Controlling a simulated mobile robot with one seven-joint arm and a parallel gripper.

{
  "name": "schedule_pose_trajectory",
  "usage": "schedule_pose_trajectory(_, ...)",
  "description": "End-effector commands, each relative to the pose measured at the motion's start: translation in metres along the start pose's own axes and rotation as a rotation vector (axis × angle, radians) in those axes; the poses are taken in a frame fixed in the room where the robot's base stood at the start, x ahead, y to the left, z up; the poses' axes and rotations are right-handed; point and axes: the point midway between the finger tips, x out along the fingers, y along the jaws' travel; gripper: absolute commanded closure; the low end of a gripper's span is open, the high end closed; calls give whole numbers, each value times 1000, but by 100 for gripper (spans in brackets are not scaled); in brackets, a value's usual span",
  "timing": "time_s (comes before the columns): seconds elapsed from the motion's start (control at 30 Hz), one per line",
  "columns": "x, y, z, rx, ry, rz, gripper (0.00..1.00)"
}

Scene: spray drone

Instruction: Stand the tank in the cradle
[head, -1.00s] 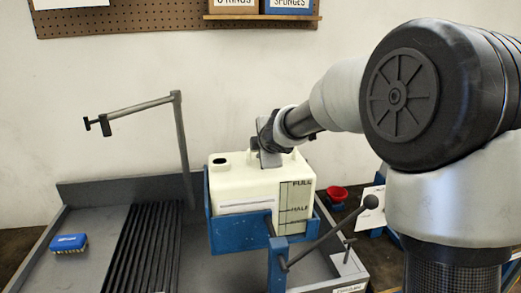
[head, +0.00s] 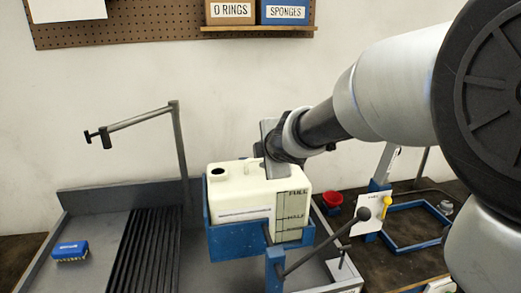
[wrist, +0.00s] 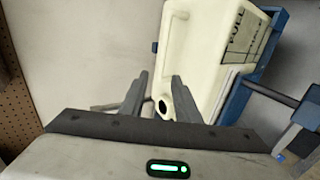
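The cream tank (head: 235,192) with FULL and HALF marks stands upright in the blue cradle (head: 228,243); the cradle's walls surround its lower part. In the wrist view the tank (wrist: 208,45) shows at the upper right, with its dark round filler hole near my fingers and part of the blue cradle (wrist: 262,65) beside it. My gripper (head: 272,178) is at the tank's top, by the handle. In the wrist view my gripper's fingers (wrist: 159,75) are spread with a gap between them and nothing visibly clamped. Whether a finger touches the tank is unclear.
A lever with a dark ball knob (head: 360,215) stands in front of the cradle. A grey post with a bent arm (head: 180,150) rises behind left. A blue brush (head: 70,251) lies in the left tray.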

Motion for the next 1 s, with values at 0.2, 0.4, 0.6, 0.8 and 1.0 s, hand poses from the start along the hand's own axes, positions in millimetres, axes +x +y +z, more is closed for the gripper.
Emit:
schedule_pose_trajectory(0.2, -29, 0, 13, 67, -47, -2, 71)
schedule_pose_trajectory(0.4, -126, -40, 81, 587, -310, -33, 71)
schedule_pose_trajectory(0.6, -227, -135, 90, 1267, -475, -133, 71)
schedule_pose_trajectory(0.8, -269, -190, 60, 1636, -498, -258, 71)
schedule_pose_trajectory(1.0, -275, -199, 53, 1689, -500, -286, 71)
